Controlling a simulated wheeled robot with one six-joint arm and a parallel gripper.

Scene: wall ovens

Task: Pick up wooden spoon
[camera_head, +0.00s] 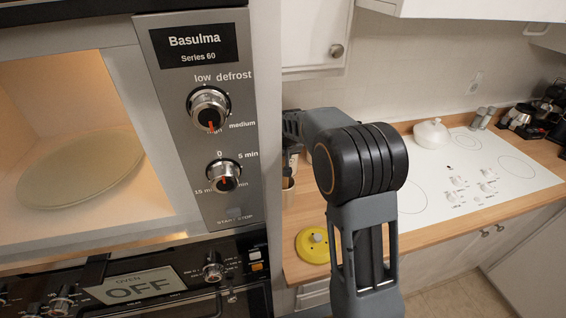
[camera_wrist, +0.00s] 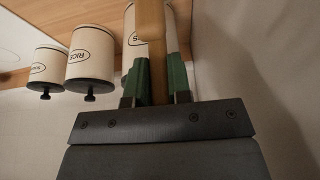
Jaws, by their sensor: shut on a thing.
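The wooden spoon (camera_wrist: 151,22) shows in the wrist view as a light brown wooden length running up from between my gripper's fingers to the top edge. My gripper (camera_wrist: 158,78), with green fingers, is shut on it. The spoon's other end is out of view. In the head view, my arm reaches behind the oven cabinet, so the gripper and the spoon are hidden there.
White canisters, one marked RICE (camera_wrist: 90,55), stand close to the gripper; one is partly behind the spoon. A white pot (camera_head: 431,134) stands on the cooktop (camera_head: 540,172). The oven cabinet (camera_head: 215,110) is left of my arm.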

